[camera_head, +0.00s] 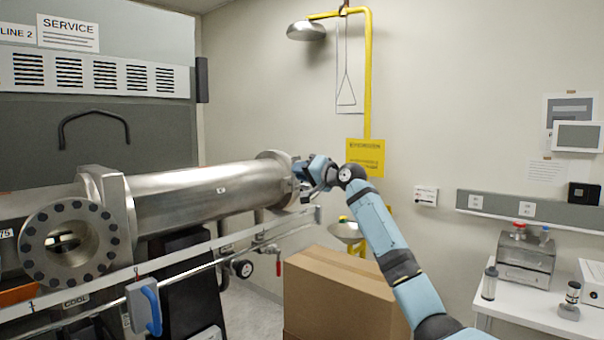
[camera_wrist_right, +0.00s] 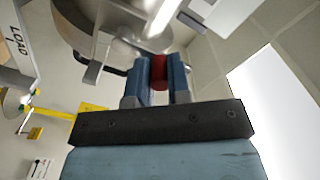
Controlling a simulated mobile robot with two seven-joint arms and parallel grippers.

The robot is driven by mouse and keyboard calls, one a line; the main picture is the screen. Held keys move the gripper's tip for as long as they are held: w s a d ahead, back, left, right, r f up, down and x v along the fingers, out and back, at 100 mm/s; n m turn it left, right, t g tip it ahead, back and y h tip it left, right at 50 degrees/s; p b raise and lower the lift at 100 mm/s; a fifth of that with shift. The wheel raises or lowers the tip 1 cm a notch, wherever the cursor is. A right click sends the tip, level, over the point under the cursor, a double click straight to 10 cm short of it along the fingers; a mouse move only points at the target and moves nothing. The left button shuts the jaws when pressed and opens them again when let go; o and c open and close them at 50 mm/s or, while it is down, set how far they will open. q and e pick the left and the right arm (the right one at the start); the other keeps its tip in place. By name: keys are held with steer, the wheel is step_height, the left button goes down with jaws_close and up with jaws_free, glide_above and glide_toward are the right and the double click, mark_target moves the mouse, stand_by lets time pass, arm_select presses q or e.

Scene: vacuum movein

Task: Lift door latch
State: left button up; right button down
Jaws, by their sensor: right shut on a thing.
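My right gripper (camera_head: 306,172) is at the right end of the long steel tube (camera_head: 215,190), by its round end door (camera_head: 277,165). In the right wrist view, the two blue fingers of this gripper (camera_wrist_right: 160,85) are shut on a small red grip (camera_wrist_right: 159,70), which looks like the latch handle. The grip sits in front of the round metal door (camera_wrist_right: 85,20). In the head view the gripper hides the latch. My left gripper is not in view.
A cardboard box (camera_head: 340,293) stands below my right arm. A rail (camera_head: 170,262) with a blue-handled block (camera_head: 147,305) runs in front of the tube. A white bench (camera_head: 535,312) with instruments is at the right. A yellow safety shower (camera_head: 368,80) stands behind.

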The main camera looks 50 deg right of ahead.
steer(key=shift+a+f, duration=0.1)
steer(key=shift+a, duration=0.05)
steer(key=c, duration=1.4)
jaws_free()
steer(key=o, duration=0.3)
steer(key=shift+a, duration=0.1)
steer(key=shift+s, duration=0.2)
steer(key=s+b, duration=0.1)
steer(key=s, duration=0.3)
steer(key=s+b, duration=0.2)
steer(key=s, duration=0.3)
steer(key=s+d+b, duration=0.1)
steer(key=s, duration=0.3)
steer(key=shift+s, duration=0.2)
